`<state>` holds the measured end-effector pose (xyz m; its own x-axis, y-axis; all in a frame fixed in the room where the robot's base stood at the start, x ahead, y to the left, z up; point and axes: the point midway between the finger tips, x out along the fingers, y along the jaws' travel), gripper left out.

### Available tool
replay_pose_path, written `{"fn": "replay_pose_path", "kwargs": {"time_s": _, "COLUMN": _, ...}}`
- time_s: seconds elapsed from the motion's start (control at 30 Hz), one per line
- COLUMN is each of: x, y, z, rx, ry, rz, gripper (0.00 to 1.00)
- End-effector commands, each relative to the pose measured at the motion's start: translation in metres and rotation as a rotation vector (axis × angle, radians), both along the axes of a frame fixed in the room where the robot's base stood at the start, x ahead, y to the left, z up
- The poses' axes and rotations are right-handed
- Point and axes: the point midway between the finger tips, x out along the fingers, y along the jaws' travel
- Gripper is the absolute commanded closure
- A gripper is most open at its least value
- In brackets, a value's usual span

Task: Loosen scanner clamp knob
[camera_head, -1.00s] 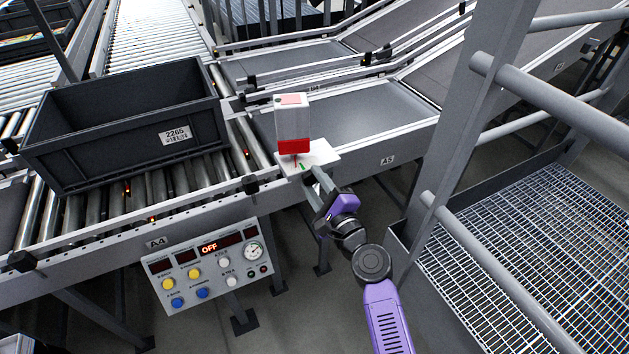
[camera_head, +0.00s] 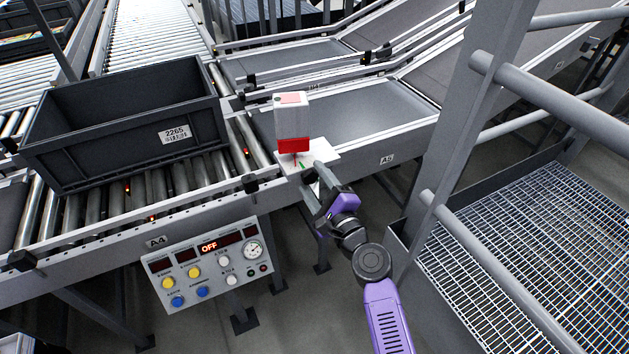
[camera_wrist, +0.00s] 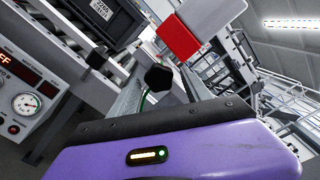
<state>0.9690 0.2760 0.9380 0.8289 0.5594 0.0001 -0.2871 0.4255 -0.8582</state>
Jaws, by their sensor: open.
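The scanner (camera_head: 292,120) is a pale box with a red lower part. It stands over a white plate (camera_head: 322,157) at the conveyor's edge. Its red part (camera_wrist: 178,38) shows at the top of the wrist view. A black faceted knob (camera_wrist: 158,78) lies in that view between the two fingers of my gripper (camera_wrist: 165,85). I cannot tell whether the fingers touch it. In the head view my gripper (camera_head: 316,182) is open just in front of the plate's near side, and the knob cannot be made out there.
A control panel (camera_head: 208,262) reading OFF hangs below the conveyor rail, left of my arm. A dark crate (camera_head: 120,130) labelled 2265 sits on the rollers. A grey railing post (camera_head: 462,120) and a grated walkway (camera_head: 540,250) lie to the right of my arm.

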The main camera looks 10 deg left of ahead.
Motion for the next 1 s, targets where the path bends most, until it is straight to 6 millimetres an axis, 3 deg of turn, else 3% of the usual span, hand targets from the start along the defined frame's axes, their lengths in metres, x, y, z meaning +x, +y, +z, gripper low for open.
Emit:
{"fn": "replay_pose_path", "kwargs": {"time_s": 0.53, "x": -0.058, "y": -0.04, "z": -0.001, "rx": 0.001, "ry": 0.001, "rz": -0.001, "gripper": 0.43}}
{"fn": "replay_pose_path", "kwargs": {"time_s": 1.0, "x": -0.064, "y": -0.044, "z": 0.0, "rx": 0.001, "ry": 0.001, "rz": -0.001, "gripper": 0.43}}
